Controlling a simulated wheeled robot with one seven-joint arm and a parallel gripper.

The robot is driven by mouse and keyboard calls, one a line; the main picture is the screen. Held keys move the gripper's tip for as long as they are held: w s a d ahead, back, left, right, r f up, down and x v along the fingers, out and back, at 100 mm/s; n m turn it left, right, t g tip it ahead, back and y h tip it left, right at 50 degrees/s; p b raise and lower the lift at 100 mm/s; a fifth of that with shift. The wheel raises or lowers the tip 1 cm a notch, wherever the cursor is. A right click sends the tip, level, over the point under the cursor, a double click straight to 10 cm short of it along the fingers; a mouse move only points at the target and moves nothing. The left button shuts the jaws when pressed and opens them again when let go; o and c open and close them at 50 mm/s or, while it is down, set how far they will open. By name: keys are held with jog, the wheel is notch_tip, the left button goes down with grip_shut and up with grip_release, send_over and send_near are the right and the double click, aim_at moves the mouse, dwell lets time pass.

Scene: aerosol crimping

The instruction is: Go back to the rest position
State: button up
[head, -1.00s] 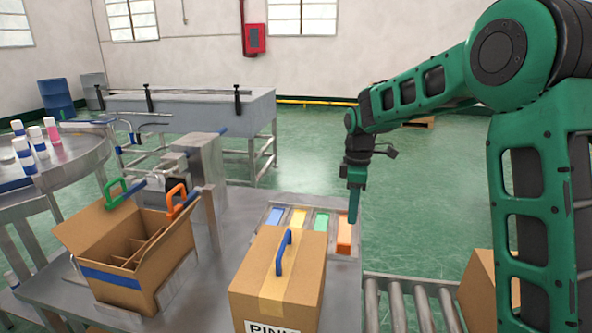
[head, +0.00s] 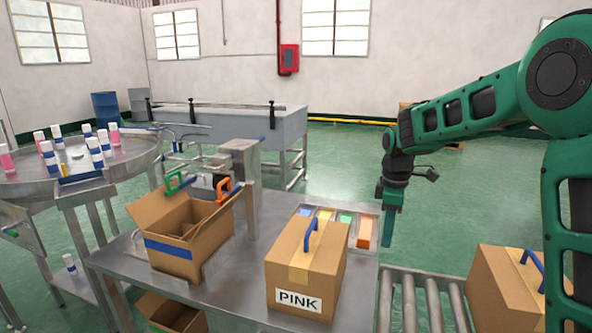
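My gripper (head: 389,238) points down at the right edge of the steel table, above the gap beside the roller conveyor. It is seen side-on, so I cannot tell whether its fingers are open or shut, and no object shows in it. My green arm comes in from the right. A closed carton labelled PINK (head: 300,270) with a blue handle (head: 312,234) stands on the table, left of my gripper and apart from it. An open carton (head: 182,235) with a blue band stands further left.
A tray of coloured blocks (head: 366,231) lies behind the PINK carton. Another carton (head: 510,290) sits on the roller conveyor (head: 433,300) at right. A round table (head: 130,160) with several bottles is at left. A grey basin (head: 285,125) stands behind. Green floor is free behind my gripper.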

jog(key=s+d+r+m, duration=0.2)
jog(key=s+d+m, duration=0.35)
jog(key=s, duration=0.25)
jog(key=s+d+r+m, duration=0.2)
jog(key=s+d+m, duration=0.2)
jog(key=s+d, duration=0.35)
jog(key=s+d+f+m, duration=0.1)
jog(key=s+m, duration=0.4)
jog(key=s, duration=0.6)
jog(key=s+d+f+m, duration=0.2)
jog(key=s+m, duration=0.3)
jog(key=s, duration=0.6)
jog(key=shift+s+d+f+m, duration=0.3)
jog(key=shift+s+f+m, duration=0.1)
jog(key=shift+f, duration=0.25)
jog(key=shift+d, duration=0.15)
